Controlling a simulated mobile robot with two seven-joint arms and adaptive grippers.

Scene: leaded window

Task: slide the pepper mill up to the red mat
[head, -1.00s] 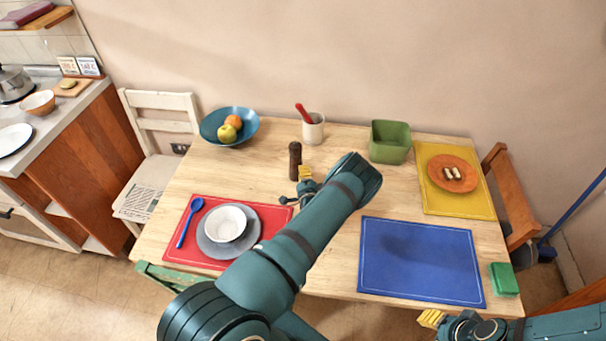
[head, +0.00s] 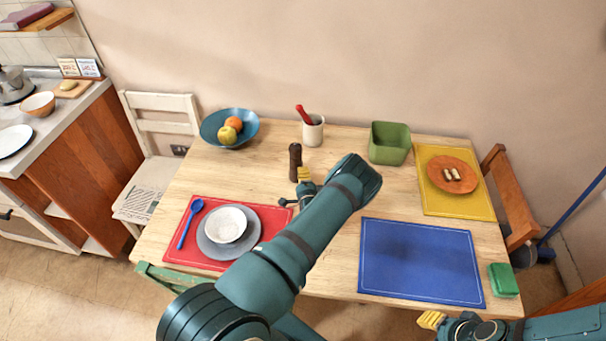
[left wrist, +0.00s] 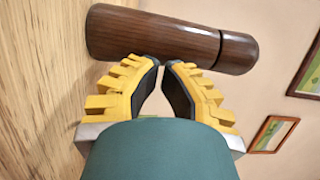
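The dark brown pepper mill (head: 295,161) stands upright on the wooden table, behind and to the right of the red mat (head: 180,240), with bare wood between them. In the left wrist view the mill (left wrist: 150,35) lies across the picture just beyond my fingertips. My left gripper (head: 304,177) is low beside the mill, on its near side. Its yellow fingers (left wrist: 162,62) nearly meet at the tips with nothing between them; whether they touch the mill is unclear. My right gripper (head: 431,319) is at the table's front edge, its fingertips unclear and away from the mill.
On the red mat are a grey plate (head: 211,249) with a white bowl (head: 226,225) and a blue spoon (head: 190,223). A utensil crock (head: 313,131) and fruit bowl (head: 215,122) stand behind. The blue mat (head: 420,262) is bare. My left arm hides the table's middle front.

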